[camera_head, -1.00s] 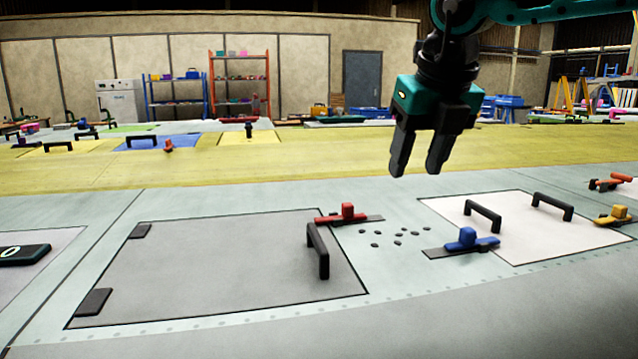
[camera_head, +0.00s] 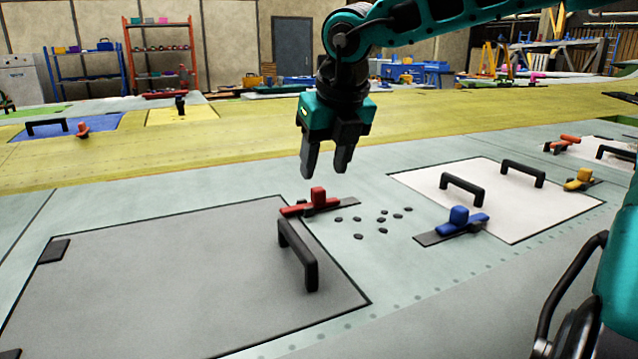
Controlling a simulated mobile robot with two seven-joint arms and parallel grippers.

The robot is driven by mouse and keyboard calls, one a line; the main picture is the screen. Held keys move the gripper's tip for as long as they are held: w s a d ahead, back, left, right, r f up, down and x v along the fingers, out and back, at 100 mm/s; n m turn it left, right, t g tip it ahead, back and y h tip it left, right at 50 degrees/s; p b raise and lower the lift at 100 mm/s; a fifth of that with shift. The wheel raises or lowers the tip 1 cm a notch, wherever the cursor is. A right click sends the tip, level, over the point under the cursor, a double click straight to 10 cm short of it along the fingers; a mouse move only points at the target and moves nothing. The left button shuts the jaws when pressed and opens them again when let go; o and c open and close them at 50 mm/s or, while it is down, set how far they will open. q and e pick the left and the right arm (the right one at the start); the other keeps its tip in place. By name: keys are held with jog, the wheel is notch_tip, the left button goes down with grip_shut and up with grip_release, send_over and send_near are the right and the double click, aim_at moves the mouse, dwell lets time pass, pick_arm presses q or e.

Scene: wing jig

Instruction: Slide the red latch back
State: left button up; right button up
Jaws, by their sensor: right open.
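The red latch (camera_head: 317,201) sits on a dark strip at the far right corner of the large grey panel (camera_head: 160,285). Its red bar reaches over the panel's edge, and a red knob stands up from it. My right gripper (camera_head: 326,172) is open and empty, pointing down. In the picture it hangs just above the red latch, apart from it. The exact distance in depth is hard to tell. My left gripper is not in view.
A black handle (camera_head: 298,256) stands on the grey panel near the latch. Several small dark pieces (camera_head: 381,220) lie right of the latch. A blue latch (camera_head: 459,220) and a white panel (camera_head: 500,195) with two black handles lie further right.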

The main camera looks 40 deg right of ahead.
aim_at(319, 188)
jog(key=x, duration=0.5)
grip_shut()
dwell(0.4)
